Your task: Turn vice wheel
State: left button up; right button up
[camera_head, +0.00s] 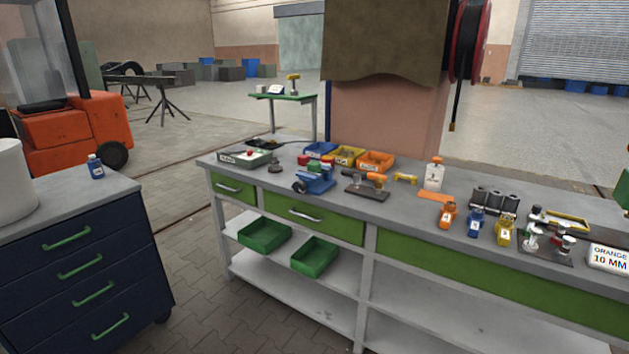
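A small blue vice (318,182) stands near the front edge of the workbench (340,222), left of its middle. A dark round part (299,187), which looks like its wheel, is at the vice's front left side. A red part shows just behind the vice; whether it belongs to the vice is too small to tell. Neither of my grippers is in view, and nothing is seen touching the vice.
Orange, yellow and blue bins (376,163) stand behind the vice. A board with an orange-handled tool (367,187) lies to its right. Several small bottles stand further right. A dark blue drawer cabinet (80,265) stands left, with open floor between it and the bench.

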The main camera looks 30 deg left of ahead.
aim_at(300, 187)
jog(key=z, duration=0.05)
jog(key=k, duration=0.5)
jog(key=u, duration=0.65)
jog(key=i, duration=1.35)
jog(key=z, duration=0.65)
